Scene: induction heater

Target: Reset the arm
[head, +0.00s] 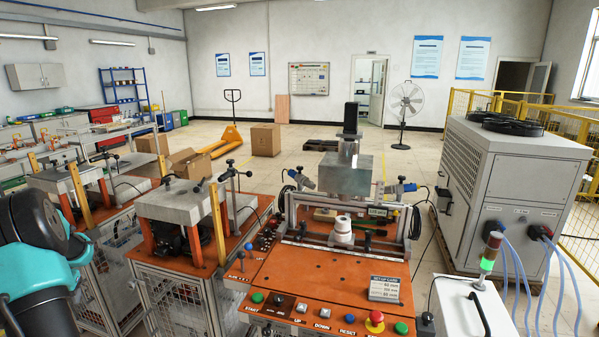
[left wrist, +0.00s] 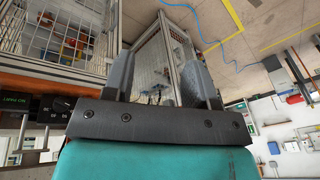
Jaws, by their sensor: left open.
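My left arm (head: 42,262), black and teal, is at the left edge of the head view, and its gripper is out of that picture. In the left wrist view my left gripper (left wrist: 157,65) is open, its two dark fingers apart with nothing between them. A caged machine frame shows behind the fingers, and that view is tilted. My right arm and gripper are in neither view. The induction heater station has an orange top (head: 310,272) with a white round part (head: 343,231) under a metal block (head: 346,174).
A row of buttons (head: 323,313) lines the station's front edge. A second orange bench with a grey slab (head: 178,200) stands left of the station. A large grey chiller (head: 510,190) and a white box with a signal light (head: 488,262) stand at right.

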